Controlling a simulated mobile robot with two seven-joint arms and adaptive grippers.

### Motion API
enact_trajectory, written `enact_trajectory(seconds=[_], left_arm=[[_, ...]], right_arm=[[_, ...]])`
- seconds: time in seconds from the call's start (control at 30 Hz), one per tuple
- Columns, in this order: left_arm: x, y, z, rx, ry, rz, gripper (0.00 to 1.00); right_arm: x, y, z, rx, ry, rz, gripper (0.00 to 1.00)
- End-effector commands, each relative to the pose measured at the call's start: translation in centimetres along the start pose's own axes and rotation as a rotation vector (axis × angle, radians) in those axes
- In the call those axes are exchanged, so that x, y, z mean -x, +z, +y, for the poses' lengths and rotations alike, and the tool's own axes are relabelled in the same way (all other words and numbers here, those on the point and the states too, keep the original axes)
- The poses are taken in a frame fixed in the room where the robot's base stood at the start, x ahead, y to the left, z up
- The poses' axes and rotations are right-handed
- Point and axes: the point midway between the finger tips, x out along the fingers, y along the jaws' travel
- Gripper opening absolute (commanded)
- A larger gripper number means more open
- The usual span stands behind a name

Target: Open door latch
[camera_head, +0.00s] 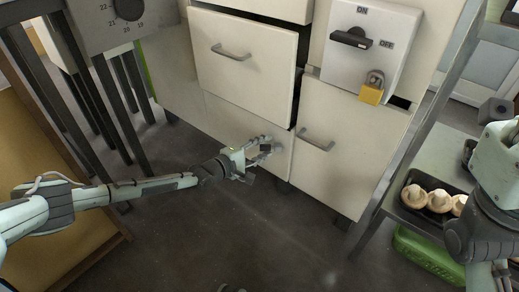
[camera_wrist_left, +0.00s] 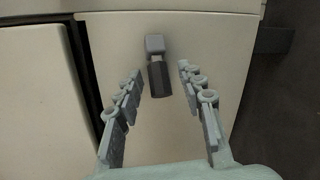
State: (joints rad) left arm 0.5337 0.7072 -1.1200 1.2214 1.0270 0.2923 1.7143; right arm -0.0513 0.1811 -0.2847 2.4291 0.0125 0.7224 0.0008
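The door (camera_head: 225,118) is a pale lower cabinet panel below a drawer that stands out from the cabinet. It fills the middle of the left wrist view (camera_wrist_left: 210,35). The latch (camera_wrist_left: 157,75) has a grey square block and a dark stubby handle. My left gripper (camera_head: 268,148) is at the door's right part and largely hides the latch in the head view. In the left wrist view its fingers are spread on both sides of the latch handle, with gaps visible. My right arm is at the right edge; its fingers are not clear.
The drawer (camera_head: 245,62) hangs out above the door. A cabinet front with a bar handle (camera_head: 316,140) is to the right. A switch box (camera_head: 365,45) with a yellow padlock (camera_head: 372,90) is above it. A mushroom tray (camera_head: 415,212) lies right. Floor in front is clear.

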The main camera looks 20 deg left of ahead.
Motion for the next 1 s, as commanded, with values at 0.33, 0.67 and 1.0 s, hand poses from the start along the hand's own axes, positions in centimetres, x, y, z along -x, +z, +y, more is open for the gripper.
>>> enact_trajectory(seconds=[0.33,0.67,1.0], left_arm=[[5.9,-0.1,-0.2,0.001,-0.004,0.001,0.39],[11.2,0.0,0.0,-0.001,-0.001,0.000,0.39],[11.9,0.0,0.1,0.000,0.001,-0.001,0.39]], right_arm=[[0.0,0.0,0.0,0.000,-0.001,0.000,0.40],[0.0,0.0,0.0,0.000,-0.001,-0.001,0.40],[0.0,0.0,0.0,0.000,-0.001,-0.001,0.40]])
